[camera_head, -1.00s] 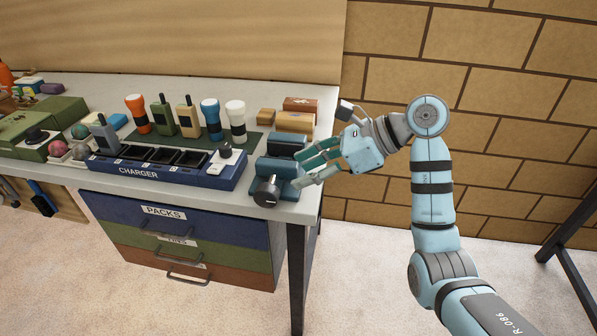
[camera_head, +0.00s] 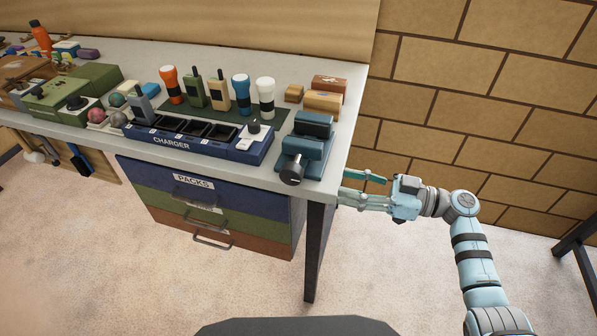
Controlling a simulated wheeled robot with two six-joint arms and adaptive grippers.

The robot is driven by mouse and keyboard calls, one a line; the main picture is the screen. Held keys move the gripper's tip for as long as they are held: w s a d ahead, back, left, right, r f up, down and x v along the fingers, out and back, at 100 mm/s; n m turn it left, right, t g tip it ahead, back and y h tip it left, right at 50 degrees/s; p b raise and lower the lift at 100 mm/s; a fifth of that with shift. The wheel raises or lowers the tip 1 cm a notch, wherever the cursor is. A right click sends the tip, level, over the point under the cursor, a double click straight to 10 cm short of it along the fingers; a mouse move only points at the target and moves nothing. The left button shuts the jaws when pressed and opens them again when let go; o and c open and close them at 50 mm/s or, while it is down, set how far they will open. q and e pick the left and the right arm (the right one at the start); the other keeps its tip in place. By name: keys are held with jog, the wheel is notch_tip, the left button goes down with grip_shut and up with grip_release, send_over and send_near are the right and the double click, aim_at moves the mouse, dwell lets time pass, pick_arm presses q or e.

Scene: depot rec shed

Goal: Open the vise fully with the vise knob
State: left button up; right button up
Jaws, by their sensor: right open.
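The teal vise (camera_head: 305,143) stands at the right front corner of the worktop. Its dark knob (camera_head: 292,169) faces the front edge, and a gap shows between the vise's back and front blocks. My right gripper (camera_head: 364,188) is open and empty, off the right end of the table, to the right of the vise and apart from it. Its fingers point left toward the table corner. My left gripper is not in view.
A blue charger (camera_head: 240,153) stands left of the vise, with radios and flashlights behind it. Small wooden blocks (camera_head: 323,102) lie behind the vise. A drawer unit (camera_head: 216,201) and a dark table leg (camera_head: 318,250) are below. Open floor lies in front.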

aim_at(302, 174)
jog(key=b+x, duration=0.1)
jog(key=x, duration=1.1)
jog(key=shift+a, duration=0.1)
jog(key=shift+c, duration=0.6)
grip_shut()
